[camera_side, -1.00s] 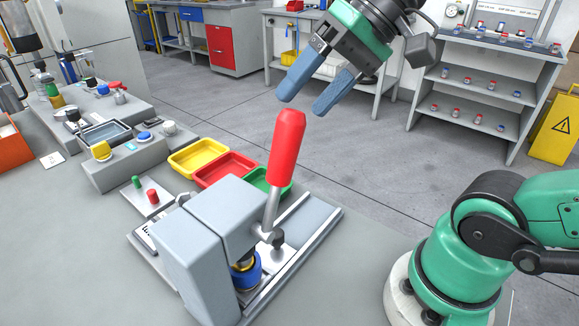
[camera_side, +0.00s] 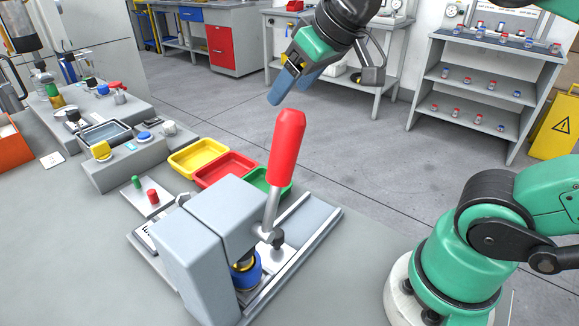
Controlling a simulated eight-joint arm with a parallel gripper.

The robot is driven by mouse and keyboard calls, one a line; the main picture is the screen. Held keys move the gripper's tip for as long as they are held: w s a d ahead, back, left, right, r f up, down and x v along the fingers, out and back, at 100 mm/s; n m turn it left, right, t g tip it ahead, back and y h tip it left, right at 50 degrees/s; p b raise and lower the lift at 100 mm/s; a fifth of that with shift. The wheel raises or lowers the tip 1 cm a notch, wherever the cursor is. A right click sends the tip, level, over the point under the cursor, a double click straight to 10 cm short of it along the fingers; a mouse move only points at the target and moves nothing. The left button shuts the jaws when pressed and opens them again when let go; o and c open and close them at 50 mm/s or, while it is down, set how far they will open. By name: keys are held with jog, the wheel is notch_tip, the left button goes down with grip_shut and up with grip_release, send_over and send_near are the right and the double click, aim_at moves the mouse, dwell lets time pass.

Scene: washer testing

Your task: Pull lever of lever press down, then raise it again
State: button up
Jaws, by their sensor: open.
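The lever press (camera_side: 205,240) is a grey block on a metal base at the front of the table. Its lever (camera_side: 287,148) has a red handle that points up, tilted slightly right, on a metal rod. A blue round part (camera_side: 246,275) sits under the press head, partly hidden by it. My gripper (camera_side: 284,92) has blue fingers and is open and empty. In the picture it hangs just above the top of the red handle, apart from it. One finger partly hides the other.
Yellow (camera_side: 198,157), red (camera_side: 224,170) and green (camera_side: 262,181) trays lie behind the press. A grey box with a yellow button (camera_side: 101,150) stands to the left. A shelf (camera_side: 487,90) is far off at the right. The air around the handle is clear.

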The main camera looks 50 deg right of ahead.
aim_at(271, 166)
notch_tip(271, 166, up, 8)
jog(key=s+a+f+n+g+y, duration=0.35)
jog(key=a+n+y, duration=0.2)
jog(key=y, duration=0.35)
jog(key=s+a+r+n+y, duration=0.1)
jog(key=s+r+n+y, duration=0.3)
jog(key=n+y, duration=0.45)
notch_tip(271, 166, down, 11)
jog(key=a+n, duration=0.1)
jog(key=shift+g, duration=0.25)
jog(key=shift+w+a+f, duration=0.1)
jog(key=shift+w+a, duration=0.1)
jog(key=shift+a, duration=0.6)
jog(key=shift+w+a+r, duration=0.1)
jog(key=shift+w+a, duration=0.05)
jog(key=shift+a, duration=0.65)
jog(key=shift+w+a+f, duration=0.1)
jog(key=shift+w+a, duration=0.1)
jog(key=shift+a, duration=0.6)
grip_shut()
